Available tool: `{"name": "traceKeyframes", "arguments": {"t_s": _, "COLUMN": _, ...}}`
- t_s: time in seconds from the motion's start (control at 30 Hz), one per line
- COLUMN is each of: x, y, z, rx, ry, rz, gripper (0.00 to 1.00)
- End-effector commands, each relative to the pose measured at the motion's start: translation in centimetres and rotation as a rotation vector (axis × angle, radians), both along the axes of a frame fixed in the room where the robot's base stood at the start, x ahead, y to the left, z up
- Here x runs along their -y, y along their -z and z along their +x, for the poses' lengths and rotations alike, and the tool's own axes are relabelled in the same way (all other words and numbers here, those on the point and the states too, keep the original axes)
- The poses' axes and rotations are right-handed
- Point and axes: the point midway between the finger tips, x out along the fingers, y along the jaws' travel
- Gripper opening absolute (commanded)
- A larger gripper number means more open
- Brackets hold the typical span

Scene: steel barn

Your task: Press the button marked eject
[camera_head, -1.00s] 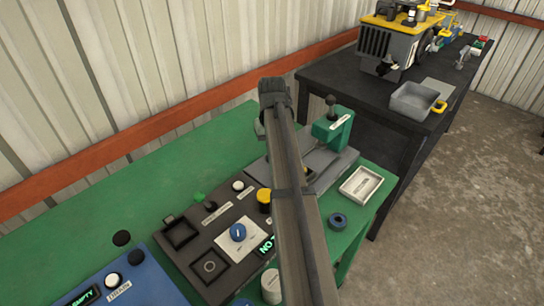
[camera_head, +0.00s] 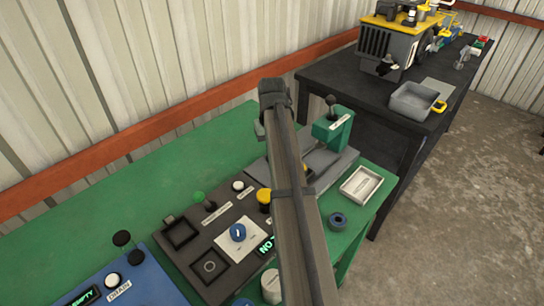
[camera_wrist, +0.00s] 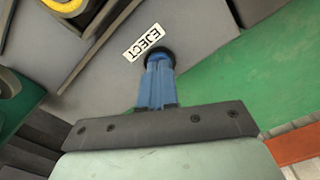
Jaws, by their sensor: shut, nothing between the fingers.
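The white label reading EJECT (camera_wrist: 146,42) lies on a grey surface in the wrist view. Beside it is a dark round button (camera_wrist: 168,54), partly covered by my fingertips. My gripper (camera_wrist: 159,62) has blue fingers held together with nothing between them. Its tips are over the button; I cannot tell whether they touch it or whether it is pressed down. In the head view my arm crosses the bench and hides the gripper, the button and the label.
A dark control panel (camera_head: 188,258) with a blue knob (camera_head: 238,232) and a yellow button (camera_head: 264,196) is left of my arm. A green lever housing (camera_head: 332,128) and a white tray (camera_head: 361,184) are to its right. The green bench (camera_head: 150,190) is clear at the back left.

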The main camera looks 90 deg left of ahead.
Motion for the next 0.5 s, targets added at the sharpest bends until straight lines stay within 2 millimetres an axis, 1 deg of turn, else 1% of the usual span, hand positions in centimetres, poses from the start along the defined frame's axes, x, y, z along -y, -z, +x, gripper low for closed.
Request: {"name": "traceKeyframes", "arguments": {"t_s": 0.5, "x": -0.1, "y": -3.4, "z": 0.0, "rx": 0.000, "ry": 0.000, "rz": 0.001, "gripper": 0.00}}
